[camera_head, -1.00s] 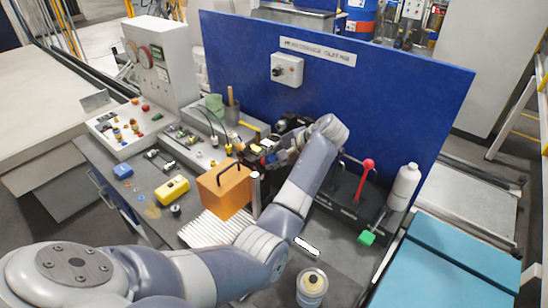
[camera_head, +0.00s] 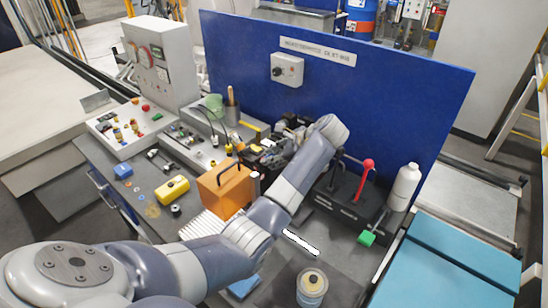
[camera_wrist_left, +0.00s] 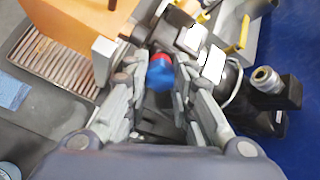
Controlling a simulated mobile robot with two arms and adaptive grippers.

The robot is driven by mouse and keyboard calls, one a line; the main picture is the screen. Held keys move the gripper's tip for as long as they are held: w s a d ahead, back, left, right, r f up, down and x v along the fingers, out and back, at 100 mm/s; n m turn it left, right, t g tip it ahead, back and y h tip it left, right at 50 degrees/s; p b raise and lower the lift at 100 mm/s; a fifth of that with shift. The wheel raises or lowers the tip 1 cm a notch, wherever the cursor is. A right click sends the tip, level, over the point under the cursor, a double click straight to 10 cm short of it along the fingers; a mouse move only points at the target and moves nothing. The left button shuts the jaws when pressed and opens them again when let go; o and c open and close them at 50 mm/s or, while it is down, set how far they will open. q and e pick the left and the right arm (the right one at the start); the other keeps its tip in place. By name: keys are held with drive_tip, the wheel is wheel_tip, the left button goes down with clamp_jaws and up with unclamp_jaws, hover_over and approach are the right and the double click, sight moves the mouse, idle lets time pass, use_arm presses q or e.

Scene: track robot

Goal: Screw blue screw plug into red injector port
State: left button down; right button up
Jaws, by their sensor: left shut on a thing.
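In the left wrist view a blue screw plug (camera_wrist_left: 158,79) sits between the fingertips of my left gripper (camera_wrist_left: 159,72). The fingers are closed on its two sides. A red part (camera_wrist_left: 160,57), which looks like the injector port, shows directly beyond the plug and lines up with it. I cannot tell whether plug and port touch or how deep the plug sits. In the head view my left gripper (camera_head: 264,157) is by the dark fixtures behind the orange box, and the plug and port are too small to make out. My right gripper is not in view.
The orange box (camera_head: 225,190) with a black handle stands close beside my left gripper. A red-knobbed lever (camera_head: 367,164), a white bottle (camera_head: 404,186) and a can (camera_head: 312,288) stand to the right. A blue panel (camera_head: 400,90) closes off the back.

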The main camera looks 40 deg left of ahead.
use_arm(q)
drive_tip(key=m, duration=0.6)
drive_tip(key=shift+a+m, duration=0.1)
drive_tip(key=shift+m, duration=0.3)
drive_tip(key=m, duration=0.5)
drive_tip(key=c, duration=1.3)
unclamp_jaws()
drive_tip(key=shift+c, duration=0.9)
